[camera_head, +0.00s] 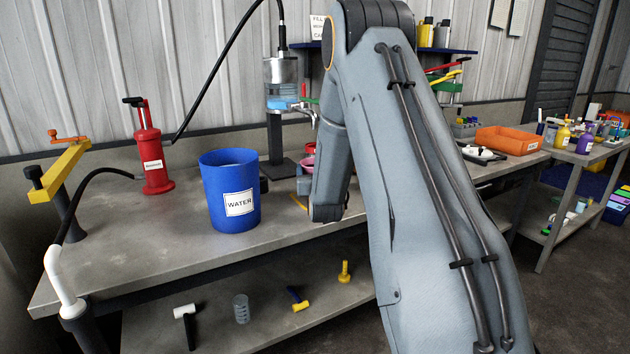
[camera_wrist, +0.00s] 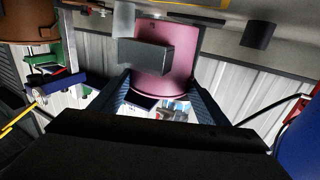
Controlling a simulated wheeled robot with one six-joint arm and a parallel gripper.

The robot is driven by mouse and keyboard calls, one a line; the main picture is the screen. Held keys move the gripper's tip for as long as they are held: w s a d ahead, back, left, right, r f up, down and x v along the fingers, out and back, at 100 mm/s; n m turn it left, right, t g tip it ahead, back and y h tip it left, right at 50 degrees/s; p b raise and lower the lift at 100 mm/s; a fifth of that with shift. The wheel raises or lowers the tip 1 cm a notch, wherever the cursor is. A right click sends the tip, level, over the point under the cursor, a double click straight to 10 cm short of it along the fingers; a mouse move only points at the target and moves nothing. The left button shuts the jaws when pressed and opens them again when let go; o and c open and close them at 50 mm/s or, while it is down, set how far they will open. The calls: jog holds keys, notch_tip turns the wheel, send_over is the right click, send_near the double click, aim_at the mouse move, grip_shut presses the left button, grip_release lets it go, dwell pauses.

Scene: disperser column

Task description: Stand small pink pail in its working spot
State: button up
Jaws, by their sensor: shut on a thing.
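The small pink pail (camera_wrist: 180,72) fills the upper middle of the wrist view, between the two fingers of my gripper (camera_wrist: 162,80). The gripper is shut on it. A dark grey block (camera_wrist: 145,56) covers part of the pail's near side. In the head view, only a pink sliver of the pail (camera_head: 308,163) shows beside my arm, close to the disperser stand (camera_head: 276,140). The gripper itself is hidden there by my arm. The disperser's metal head (camera_head: 281,72) hangs on the stand above the bench. The pail's base contact cannot be told.
A large blue WATER bucket (camera_head: 228,205) stands left of the disperser on the bench (camera_head: 130,240). A red pump (camera_head: 152,155) and a yellow lever (camera_head: 62,170) stand farther left. An orange bin (camera_head: 508,140) is at right. The bench front left is clear.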

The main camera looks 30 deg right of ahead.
jog(key=shift+f, duration=1.65)
jog(key=shift+f, duration=0.2)
jog(key=o, duration=1.2)
